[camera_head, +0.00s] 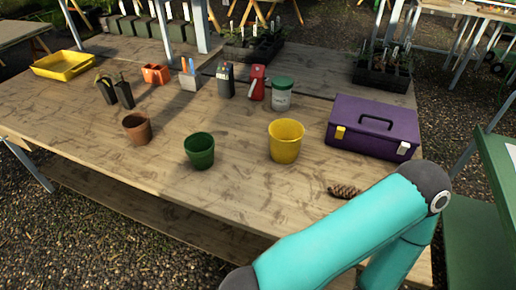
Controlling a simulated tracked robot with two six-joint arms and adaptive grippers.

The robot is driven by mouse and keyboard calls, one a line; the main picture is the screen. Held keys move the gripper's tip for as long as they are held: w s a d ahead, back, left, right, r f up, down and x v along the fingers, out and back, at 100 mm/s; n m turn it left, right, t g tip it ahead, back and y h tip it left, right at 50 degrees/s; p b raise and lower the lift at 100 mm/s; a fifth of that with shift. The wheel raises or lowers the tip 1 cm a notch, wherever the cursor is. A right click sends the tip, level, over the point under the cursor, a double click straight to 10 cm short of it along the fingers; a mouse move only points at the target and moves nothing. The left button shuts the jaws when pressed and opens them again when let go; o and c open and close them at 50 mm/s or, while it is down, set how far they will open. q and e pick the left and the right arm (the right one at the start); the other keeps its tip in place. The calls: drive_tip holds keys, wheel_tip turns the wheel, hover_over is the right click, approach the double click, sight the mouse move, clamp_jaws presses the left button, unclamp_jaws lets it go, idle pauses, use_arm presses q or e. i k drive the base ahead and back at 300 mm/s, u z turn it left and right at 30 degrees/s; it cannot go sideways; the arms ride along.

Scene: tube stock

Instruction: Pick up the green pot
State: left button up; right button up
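The green pot (200,151) stands upright on the wooden table (95,133), near its front edge and left of the picture's middle. It looks empty, and nothing touches it. My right arm, in turquoise with dark joints, shows at the lower right, bent over the table's front right corner. Its gripper is outside the picture. My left arm and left gripper are not in the picture.
A terracotta pot (137,129) stands left of the green pot and a yellow pot (285,142) to its right. A purple toolbox (374,127) and a pine cone (344,191) lie further right. Behind are a red item (257,83) and a green-lidded jar (282,94).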

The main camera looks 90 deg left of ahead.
sight(199, 147)
drive_tip(key=k, duration=2.15)
drive_tip(key=u, duration=0.95)
drive_tip(key=i, duration=0.95)
drive_tip(key=u, duration=0.2)
